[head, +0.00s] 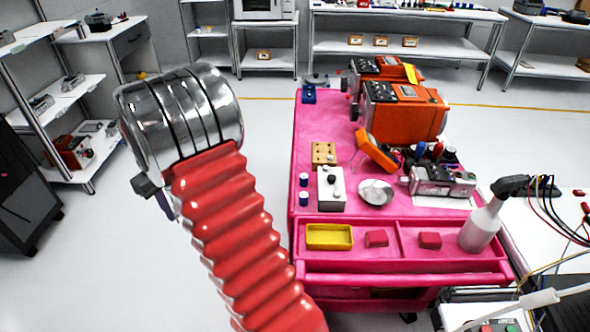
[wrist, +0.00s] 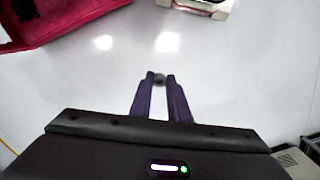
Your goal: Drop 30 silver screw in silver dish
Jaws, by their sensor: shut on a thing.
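The silver dish (head: 376,192) is a shallow round metal bowl on the pink cart, right of a grey box with a knob. My gripper (wrist: 160,82) has purple fingers, shut on a small grey round piece, the silver screw (wrist: 160,78), at the fingertips. Most of the screw is hidden between the fingers. In the head view my gripper (head: 165,205) is mostly hidden behind my red arm, left of the cart and well apart from the dish. White floor lies beneath it in the wrist view.
The pink cart (head: 305,262) carries orange machines (head: 403,112), a yellow tray (head: 329,237), red blocks (head: 376,239), a tilted orange meter (head: 375,150) and a spray bottle (head: 481,226). Shelving (head: 60,105) stands at the left. The floor between is clear.

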